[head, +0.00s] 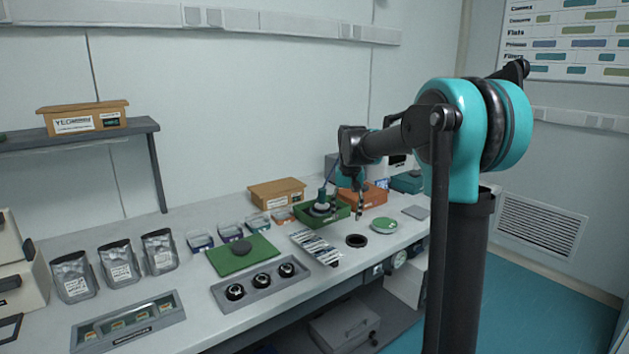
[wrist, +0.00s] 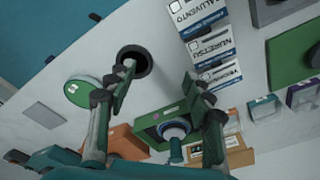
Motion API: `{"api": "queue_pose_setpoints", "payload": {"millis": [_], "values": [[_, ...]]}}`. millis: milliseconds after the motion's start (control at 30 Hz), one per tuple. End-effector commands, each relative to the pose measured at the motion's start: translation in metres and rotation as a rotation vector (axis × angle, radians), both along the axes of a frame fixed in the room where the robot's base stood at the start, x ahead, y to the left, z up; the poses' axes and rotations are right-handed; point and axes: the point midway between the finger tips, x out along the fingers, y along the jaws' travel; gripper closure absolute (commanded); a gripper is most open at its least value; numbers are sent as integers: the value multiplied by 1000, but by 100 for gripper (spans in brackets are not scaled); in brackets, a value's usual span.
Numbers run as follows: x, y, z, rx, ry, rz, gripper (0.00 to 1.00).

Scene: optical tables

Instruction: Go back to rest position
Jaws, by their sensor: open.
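My gripper (head: 348,202) hangs over the back half of the bench, fingers pointing down. In the wrist view my gripper (wrist: 158,78) has its two fingers spread wide, with nothing between the tips. A green tray (head: 337,217) with a round grey-and-teal piece (head: 320,207) in it stands behind and below the fingers. The wrist view also shows the tray (wrist: 149,130) and the piece (wrist: 173,133), apart from the fingertips. My arm is bent and reaches left from its column.
The bench (head: 208,302) holds a round black-rimmed hole (head: 357,241), white labelled packets (head: 315,247), a green board (head: 240,262), a grey tray of three lenses (head: 262,290) and a green disc (head: 385,226). Pouches (head: 120,265) stand at left. Blue floor (head: 540,315) is clear at right.

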Motion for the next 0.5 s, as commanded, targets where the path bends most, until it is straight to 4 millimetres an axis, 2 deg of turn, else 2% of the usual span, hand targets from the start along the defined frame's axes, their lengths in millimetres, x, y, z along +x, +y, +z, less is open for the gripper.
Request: {"api": "queue_pose_setpoints", "payload": {"millis": [33, 200, 500], "values": [[-23, -11, -11, 1, -17, 5, 48], [-93, -39, -50, -2, -80, 29, 48], [-230, -76, -131, -21, -185, 70, 48]]}}
